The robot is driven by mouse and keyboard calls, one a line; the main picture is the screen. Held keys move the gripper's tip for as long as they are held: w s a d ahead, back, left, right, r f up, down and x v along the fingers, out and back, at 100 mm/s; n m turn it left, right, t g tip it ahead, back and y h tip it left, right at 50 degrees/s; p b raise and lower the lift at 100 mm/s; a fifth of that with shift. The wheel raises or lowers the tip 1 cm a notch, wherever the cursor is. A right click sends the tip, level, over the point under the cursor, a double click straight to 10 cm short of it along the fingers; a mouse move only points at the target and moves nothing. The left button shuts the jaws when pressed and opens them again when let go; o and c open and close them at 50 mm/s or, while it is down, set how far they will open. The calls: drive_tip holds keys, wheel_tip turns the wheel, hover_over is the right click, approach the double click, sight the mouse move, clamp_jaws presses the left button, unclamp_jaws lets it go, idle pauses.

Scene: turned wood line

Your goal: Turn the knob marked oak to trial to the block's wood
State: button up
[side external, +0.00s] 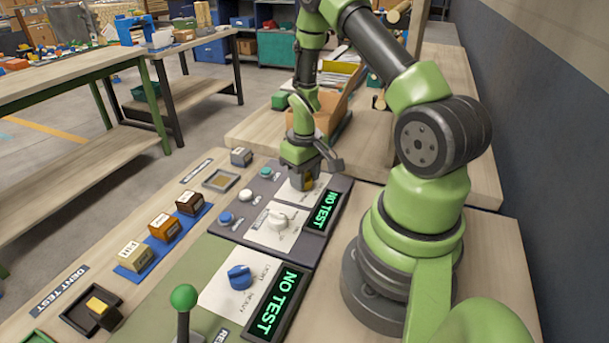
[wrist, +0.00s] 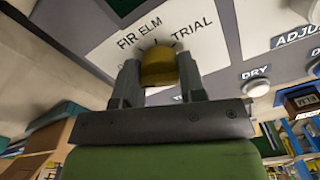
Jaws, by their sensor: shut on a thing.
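My gripper (side external: 302,183) is low over the far end of the dark control panel. In the wrist view my gripper (wrist: 158,72) is shut on a yellow knob (wrist: 158,60), one finger on each side. The knob sits on a white dial plate (wrist: 110,42) marked FIR, ELM and TRIAL. Another mark at the left is mostly hidden by a finger. I cannot tell which mark the knob points to. A small yellow-topped block (side external: 97,305) sits in a dark holder by the DENT TEST sign; its wood is unclear.
A white knob (side external: 278,219) and a blue knob (side external: 240,277) stand nearer on the panels. Both displays, far (side external: 322,210) and near (side external: 275,301), read NO TEST. Labelled blocks (side external: 164,227) stand on a blue strip. A green-balled lever (side external: 184,298) rises in front.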

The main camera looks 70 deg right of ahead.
drive_tip(key=o, duration=0.6)
drive_tip(key=shift+o, duration=0.2)
drive_tip(key=shift+r, duration=0.1)
wheel_tip(320, 180, up, 10)
drive_tip(key=shift+f, duration=0.1)
